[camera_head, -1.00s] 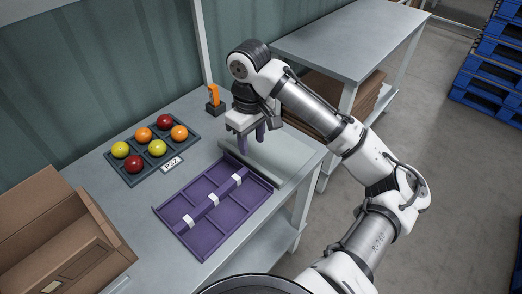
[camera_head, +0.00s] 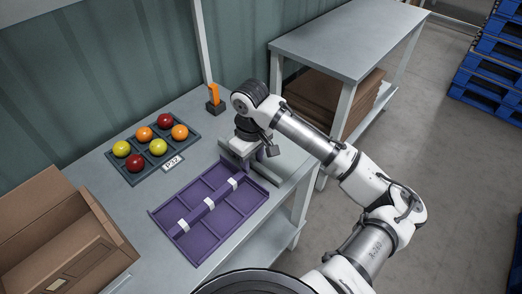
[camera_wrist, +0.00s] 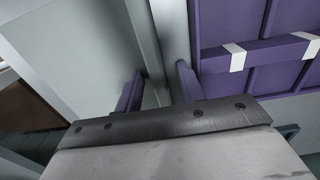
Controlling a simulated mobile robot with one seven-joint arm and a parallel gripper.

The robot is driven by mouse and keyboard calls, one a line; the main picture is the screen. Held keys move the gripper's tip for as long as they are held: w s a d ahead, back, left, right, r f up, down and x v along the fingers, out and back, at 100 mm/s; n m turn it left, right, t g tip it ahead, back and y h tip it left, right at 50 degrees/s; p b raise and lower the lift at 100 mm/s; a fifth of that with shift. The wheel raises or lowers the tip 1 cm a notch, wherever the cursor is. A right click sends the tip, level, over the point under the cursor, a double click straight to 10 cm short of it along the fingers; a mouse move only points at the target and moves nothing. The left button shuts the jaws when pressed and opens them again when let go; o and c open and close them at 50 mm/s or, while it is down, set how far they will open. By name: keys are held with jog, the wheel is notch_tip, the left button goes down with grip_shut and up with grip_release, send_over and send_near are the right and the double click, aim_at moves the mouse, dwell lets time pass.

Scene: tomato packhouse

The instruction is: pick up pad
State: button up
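I cannot make out a thing that is surely the pad. A pale grey flat piece with a raised edge (camera_wrist: 145,35) lies beside the purple tray, at the table's right end. My gripper (camera_head: 265,153) points down over this spot, at the tray's upper right corner. In the wrist view its two purple fingers (camera_wrist: 157,92) are apart, on either side of the raised edge. I cannot tell whether they touch it. The purple divided tray (camera_head: 210,206) has a bar with white bands across it and no fruit in it.
A dark tray (camera_head: 136,167) of red, orange and yellow tomatoes stands at the back left, by a small label (camera_head: 173,163). An orange-topped holder (camera_head: 214,98) stands behind. A cardboard box (camera_head: 45,240) is at left. A second table (camera_head: 350,40) and blue pallets (camera_head: 490,75) are beyond.

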grip_shut()
jog(key=shift+w+r, duration=0.1)
